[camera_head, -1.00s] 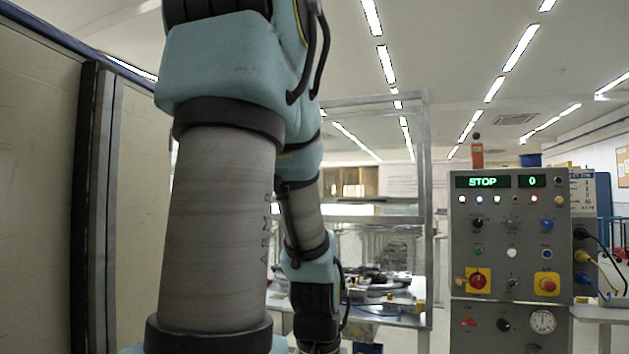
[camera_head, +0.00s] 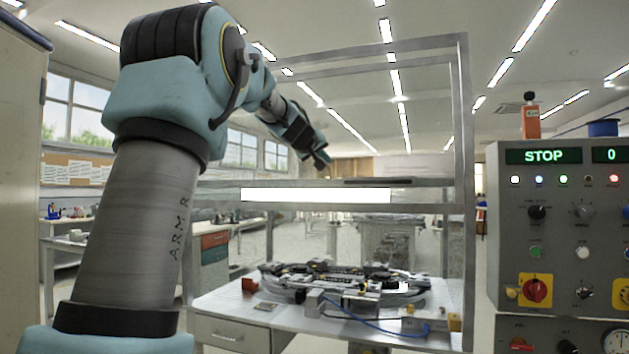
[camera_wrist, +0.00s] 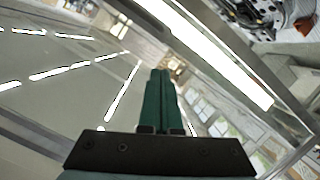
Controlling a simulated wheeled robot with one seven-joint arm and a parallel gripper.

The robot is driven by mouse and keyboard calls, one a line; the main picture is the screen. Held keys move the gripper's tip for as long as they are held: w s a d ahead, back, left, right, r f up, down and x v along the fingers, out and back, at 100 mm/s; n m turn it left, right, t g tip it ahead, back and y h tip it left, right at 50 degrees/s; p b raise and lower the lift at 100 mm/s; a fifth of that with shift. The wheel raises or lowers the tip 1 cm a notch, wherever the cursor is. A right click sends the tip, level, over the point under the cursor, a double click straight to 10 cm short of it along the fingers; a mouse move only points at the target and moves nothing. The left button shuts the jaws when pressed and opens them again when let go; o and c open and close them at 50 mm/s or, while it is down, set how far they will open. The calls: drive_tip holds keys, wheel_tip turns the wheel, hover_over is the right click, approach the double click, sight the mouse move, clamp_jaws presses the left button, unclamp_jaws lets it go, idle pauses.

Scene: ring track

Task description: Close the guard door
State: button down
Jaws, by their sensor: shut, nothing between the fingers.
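A grey metal guard frame (camera_head: 466,140) stands around the table that carries the ring track (camera_head: 340,280). A horizontal grey rail with a bright white strip (camera_head: 315,195) crosses the frame above the track. A short dark bar (camera_head: 378,181) lies along this rail. I cannot tell which parts belong to the guard door or how far it stands open. My gripper (camera_head: 322,160) is shut and empty, just above the rail's left half in the picture. In the wrist view its green fingers (camera_wrist: 160,100) point up beside the white strip (camera_wrist: 215,60); contact is not clear.
A control panel (camera_head: 560,230) showing STOP stands close at the right. A tall pale cabinet (camera_head: 18,180) stands at the left edge. A blue cable (camera_head: 375,328) lies at the table's front. Benches (camera_head: 75,240) stand behind on the left.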

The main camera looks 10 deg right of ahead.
drive_tip(key=w+r, duration=0.1)
drive_tip(key=p, duration=0.6)
hover_over(345, 179)
drive_tip(key=s+a, duration=0.3)
drive_tip(key=a, duration=0.1)
drive_tip(key=shift+a+f, duration=0.15)
drive_tip(key=shift+f, duration=0.5)
drive_tip(key=f, duration=0.1)
drive_tip(key=d+f+b, duration=0.1)
drive_tip(key=f+b, duration=0.1)
drive_tip(key=shift+s+d+f, duration=0.35)
drive_tip(key=shift+f, duration=0.05)
drive_tip(key=shift+d, duration=0.1)
drive_tip(key=shift+f, duration=0.15)
